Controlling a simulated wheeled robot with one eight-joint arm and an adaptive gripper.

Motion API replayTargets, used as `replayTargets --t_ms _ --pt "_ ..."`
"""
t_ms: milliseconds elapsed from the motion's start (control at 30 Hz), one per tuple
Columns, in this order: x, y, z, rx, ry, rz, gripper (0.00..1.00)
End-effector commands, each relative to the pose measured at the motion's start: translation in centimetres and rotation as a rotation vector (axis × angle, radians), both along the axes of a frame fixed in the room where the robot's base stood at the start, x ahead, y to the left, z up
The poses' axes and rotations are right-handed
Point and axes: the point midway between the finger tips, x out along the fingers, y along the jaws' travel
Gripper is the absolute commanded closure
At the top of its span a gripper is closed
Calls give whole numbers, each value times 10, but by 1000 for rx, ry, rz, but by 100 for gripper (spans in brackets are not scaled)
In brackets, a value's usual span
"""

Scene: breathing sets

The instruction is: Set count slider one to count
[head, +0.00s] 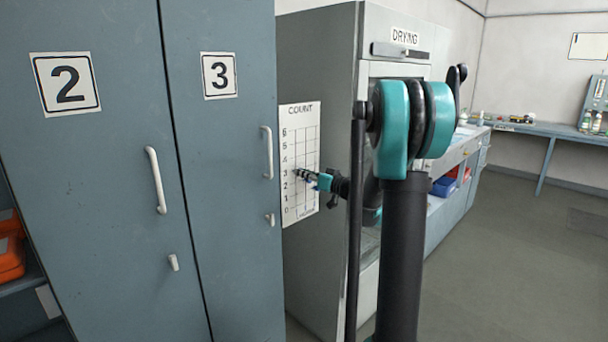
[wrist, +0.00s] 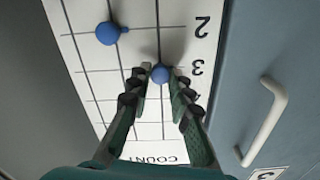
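The white count board (head: 300,145) hangs on the side of the grey cabinet, with numbers rising up its left edge. In the wrist view the board (wrist: 85,60) appears upside down. One blue knob (wrist: 160,73) sits on the line nearest the number column, about level with the 3. My gripper (wrist: 160,72) has its fingertips close against both sides of this knob. A second blue knob (wrist: 108,33) sits on the neighbouring line, near the level of the 2, apart from the fingers. In the head view my gripper (head: 302,174) reaches the board from the right, its tips small.
Blue locker doors marked 2 (head: 110,215) and 3 (head: 225,190), with protruding white handles, stand left of the board. The grey drying cabinet (head: 395,53) is behind my arm. A blue bench (head: 550,132) lies at the back right, with open floor before it.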

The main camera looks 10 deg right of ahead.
Motion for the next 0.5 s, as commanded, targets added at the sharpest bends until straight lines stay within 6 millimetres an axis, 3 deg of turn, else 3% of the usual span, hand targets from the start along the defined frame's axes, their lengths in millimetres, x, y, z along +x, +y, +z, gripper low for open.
replayTargets --t_ms 367,500 --pt "0 0 0 0 0 -1 100" --pt "1 -1 -11 0 0 0 100"
